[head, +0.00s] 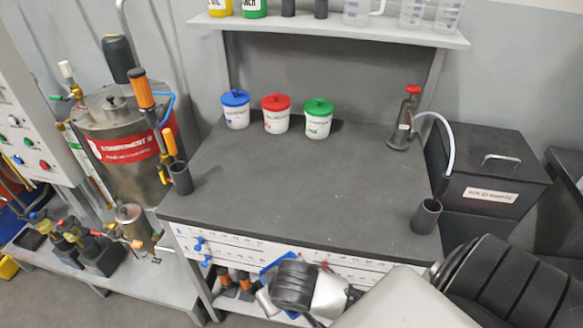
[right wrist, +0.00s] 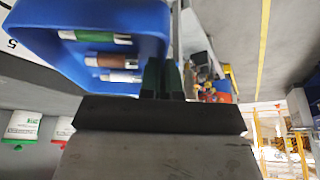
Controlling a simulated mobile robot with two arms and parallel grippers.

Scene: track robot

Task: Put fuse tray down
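The fuse tray is a blue open tray (right wrist: 140,20), seen large at the upper left of the right wrist view. Several cylindrical fuses lie in it, including a green-and-silver one (right wrist: 95,37), a brown one (right wrist: 105,60) and a white one (right wrist: 122,77). My right gripper (right wrist: 162,80) is shut on the tray's edge. In the head view a bit of the blue tray (head: 268,272) shows at the bottom centre, in front of the workbench's front edge; my right arm hides the rest. My left gripper is in neither view.
The dark workbench top (head: 300,190) is mostly clear. Blue (head: 236,115), red (head: 276,120) and green (head: 318,124) lidded tubs stand at its back. A pump bottle (head: 403,125) and a dark cup (head: 426,217) stand at the right, a holder (head: 181,178) at the left.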

